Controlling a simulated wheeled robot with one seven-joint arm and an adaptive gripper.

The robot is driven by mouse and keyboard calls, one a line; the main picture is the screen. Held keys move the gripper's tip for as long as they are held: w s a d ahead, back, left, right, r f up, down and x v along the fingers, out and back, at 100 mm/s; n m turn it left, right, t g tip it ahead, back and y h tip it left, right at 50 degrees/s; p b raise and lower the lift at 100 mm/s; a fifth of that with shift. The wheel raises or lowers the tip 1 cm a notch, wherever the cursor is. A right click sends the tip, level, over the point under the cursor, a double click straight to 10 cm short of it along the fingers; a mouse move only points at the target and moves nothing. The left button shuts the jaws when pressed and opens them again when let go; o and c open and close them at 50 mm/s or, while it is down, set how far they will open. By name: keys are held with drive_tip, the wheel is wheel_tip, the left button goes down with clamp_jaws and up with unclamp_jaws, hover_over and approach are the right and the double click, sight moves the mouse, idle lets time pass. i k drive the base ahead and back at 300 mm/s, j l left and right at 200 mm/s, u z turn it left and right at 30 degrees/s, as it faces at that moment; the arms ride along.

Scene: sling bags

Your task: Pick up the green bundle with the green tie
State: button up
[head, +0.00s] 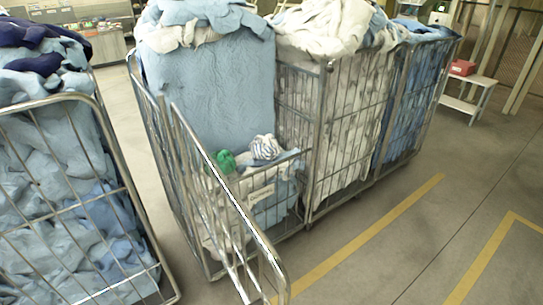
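A small green bundle (222,160) lies on the load inside the wire cage cart (254,190) in the middle of the head view. It is partly hidden behind the cart's metal rails. A tie on it cannot be made out at this size. A white and dark striped bundle (265,148) lies just to its right, slightly farther back. My gripper is not in view.
A large pale blue bag (208,90) stands behind the bundles. Full cage carts stand on the left (70,200) and right (342,130). The middle cart's swung-out gate (232,205) reaches toward the front.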

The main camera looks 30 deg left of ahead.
sight(225, 160)
drive_tip(key=i+l+u, duration=0.1)
drive_tip(key=i, duration=0.35)
drive_tip(key=i+l+u, duration=0.1)
drive_tip(key=i+l, duration=0.3)
drive_tip(key=i+j+u, duration=0.2)
drive_tip(key=i+u, duration=1.05)
drive_tip(key=i+l+u, duration=0.25)
drive_tip(key=u, duration=0.2)
drive_tip(key=i+l+u, duration=0.25)
drive_tip(key=i, duration=0.25)
